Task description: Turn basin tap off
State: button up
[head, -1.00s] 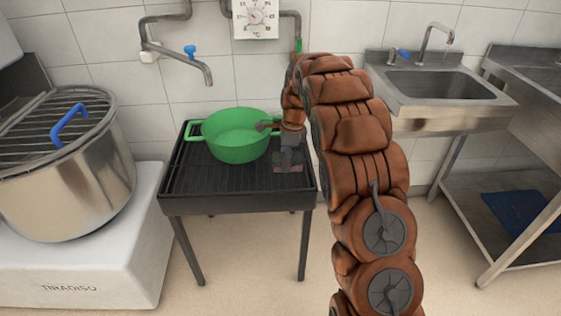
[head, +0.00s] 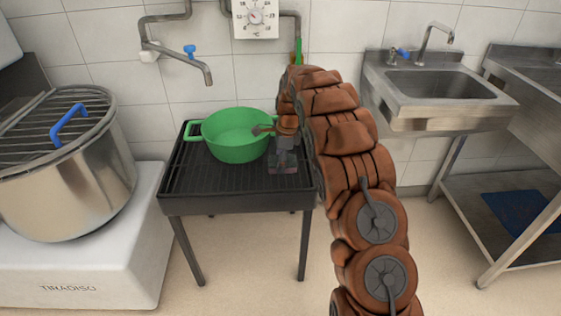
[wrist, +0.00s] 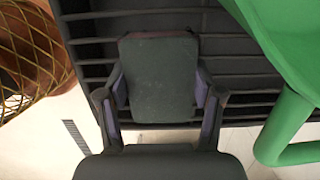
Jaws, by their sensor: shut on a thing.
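The basin tap (head: 428,42) stands behind the steel basin (head: 382,98) at the back right, with a blue handle (head: 402,52) left of its curved spout. I cannot make out a clear stream under the spout. My gripper (head: 283,160) is far from it, low over the black grill stand, just right of the green pot. In the wrist view it is shut on a dark grey rounded block (wrist: 158,85) with a reddish far edge. Whether the block touches the grill is unclear.
The green pot (head: 235,150) stands on the black grill stand (head: 215,193), very close to my gripper. A wall tap (head: 190,50) with a blue handle hangs above. A large steel pot (head: 75,190) is at left, a steel table (head: 510,225) at right.

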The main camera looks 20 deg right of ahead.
jog(key=o, duration=1)
jog(key=shift+f, duration=0.1)
jog(key=r, duration=0.4)
jog(key=d+r, duration=0.1)
jog(key=r, duration=0.7)
jog(key=shift+s+d+p, duration=0.3)
jog(key=shift+d+p, duration=0.05)
jog(key=shift+p, duration=0.05)
jog(key=shift+r, duration=0.1)
